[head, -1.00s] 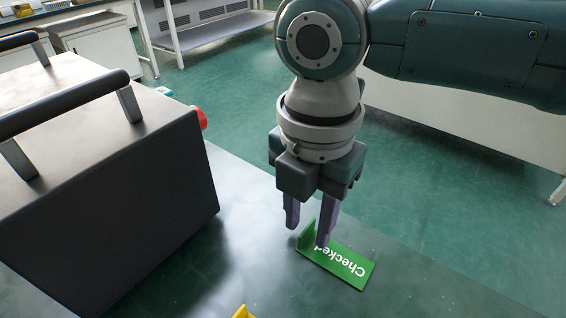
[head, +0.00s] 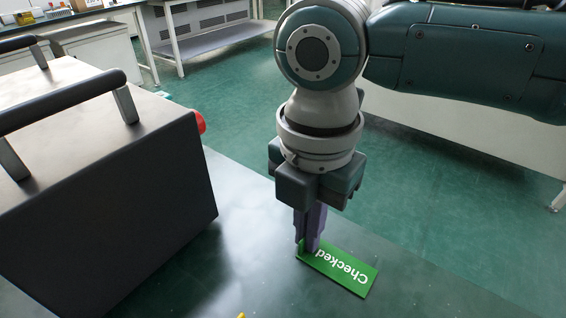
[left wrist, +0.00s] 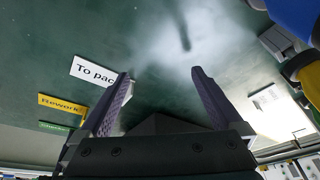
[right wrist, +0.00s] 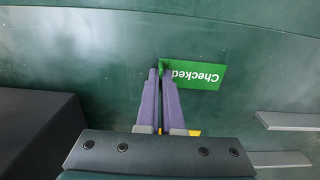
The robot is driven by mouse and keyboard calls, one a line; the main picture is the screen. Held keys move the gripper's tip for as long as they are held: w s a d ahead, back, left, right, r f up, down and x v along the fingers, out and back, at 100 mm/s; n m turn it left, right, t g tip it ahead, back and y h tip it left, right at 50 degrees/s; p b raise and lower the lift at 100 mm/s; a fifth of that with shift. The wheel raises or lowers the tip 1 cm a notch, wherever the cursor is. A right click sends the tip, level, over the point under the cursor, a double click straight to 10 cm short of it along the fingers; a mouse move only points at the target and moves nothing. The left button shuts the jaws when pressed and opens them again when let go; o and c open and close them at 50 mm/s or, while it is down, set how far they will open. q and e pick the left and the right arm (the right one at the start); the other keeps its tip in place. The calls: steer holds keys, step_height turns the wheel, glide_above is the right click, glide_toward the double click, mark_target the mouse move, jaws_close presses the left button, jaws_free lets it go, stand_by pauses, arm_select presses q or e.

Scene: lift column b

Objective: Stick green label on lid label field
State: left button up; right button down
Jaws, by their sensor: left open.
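The green label (head: 340,267), reading "Checked", lies on the dark table with a short upright tab at its left end. My right gripper (head: 309,247) points down with its fingers closed together on that tab. The right wrist view also shows the green label (right wrist: 205,74), its tab between the fingertips (right wrist: 163,72). The label still appears to rest on the table. My left gripper (left wrist: 160,74) is open with nothing between its fingers; it is outside the head view. I cannot make out a lid label field in any view.
A big dark case (head: 120,220) with handles stands left of my right gripper. In the left wrist view, a white label (left wrist: 93,70) and a yellow "Rework" label (left wrist: 62,105) lie on the table. The table right of the green label is narrow, ending at the floor.

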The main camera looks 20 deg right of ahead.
arm_select(q)
steer(key=shift+r, duration=0.15)
arm_select(e)
steer(key=shift+r, duration=0.15)
arm_select(q)
step_height(320, 180, up, 8)
steer(key=p, duration=0.8)
steer(key=shift+r+p, duration=0.2)
steer(key=shift+p, duration=0.2)
arm_select(e)
steer(key=shift+r, duration=3.85)
